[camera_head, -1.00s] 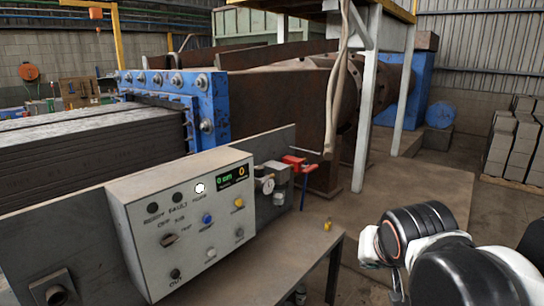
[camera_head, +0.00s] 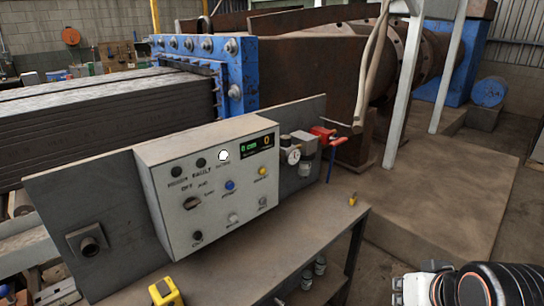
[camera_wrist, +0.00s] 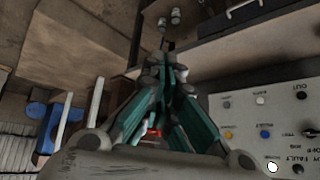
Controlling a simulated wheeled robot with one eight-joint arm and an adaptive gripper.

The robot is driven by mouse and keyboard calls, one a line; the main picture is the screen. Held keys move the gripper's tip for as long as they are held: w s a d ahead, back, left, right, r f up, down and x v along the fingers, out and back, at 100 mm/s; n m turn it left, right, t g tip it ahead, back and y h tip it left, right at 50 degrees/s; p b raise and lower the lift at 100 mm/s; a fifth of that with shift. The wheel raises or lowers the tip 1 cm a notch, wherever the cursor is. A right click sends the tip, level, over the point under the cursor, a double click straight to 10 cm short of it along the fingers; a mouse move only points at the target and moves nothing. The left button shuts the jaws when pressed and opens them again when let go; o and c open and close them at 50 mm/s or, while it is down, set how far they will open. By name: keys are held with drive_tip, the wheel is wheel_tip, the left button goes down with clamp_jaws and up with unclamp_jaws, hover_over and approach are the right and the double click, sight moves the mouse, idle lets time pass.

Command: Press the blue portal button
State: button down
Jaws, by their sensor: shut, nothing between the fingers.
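The blue button (camera_head: 229,185) sits near the middle of the sloping front of a grey control box (camera_head: 160,202). The blue button also shows in the wrist view (camera_wrist: 265,134), on the panel at the right. My gripper (camera_wrist: 168,62) is shut and empty in the wrist view. Its teal-sided fingers meet to the left of the panel, apart from the blue button. In the head view only part of my arm shows at the lower right, and the gripper is out of frame.
Other controls surround the blue button: a yellow button (camera_head: 262,171), a dark rotary switch (camera_head: 193,202) and a lit white lamp (camera_head: 223,155). A gauge (camera_head: 292,155) and red valve handle (camera_head: 337,141) stand right of the box. A yellow object (camera_head: 165,292) lies at the front.

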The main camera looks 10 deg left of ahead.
drive_tip(key=w+a+m+t+y, duration=0.2)
drive_tip(key=w+a+m+y, duration=0.4)
drive_tip(key=a+m, duration=0.7)
drive_tip(key=w+a+m+t+y, duration=0.3)
drive_tip(key=w+a+m+y, duration=0.3)
drive_tip(key=w+a+m, duration=0.4)
drive_tip(key=a+m, duration=0.3)
drive_tip(key=shift+a+y, duration=0.3)
drive_tip(key=shift+a, duration=0.1)
drive_tip(key=shift+f, duration=0.1)
drive_tip(key=b, duration=0.1)
approach(230, 186)
drive_tip(key=w+a+f, duration=0.2)
drive_tip(key=w+a, duration=0.2)
drive_tip(key=shift+w+a+r+b, duration=0.1)
drive_tip(key=shift+w+a+b, duration=0.25)
drive_tip(key=shift+w+a, duration=0.1)
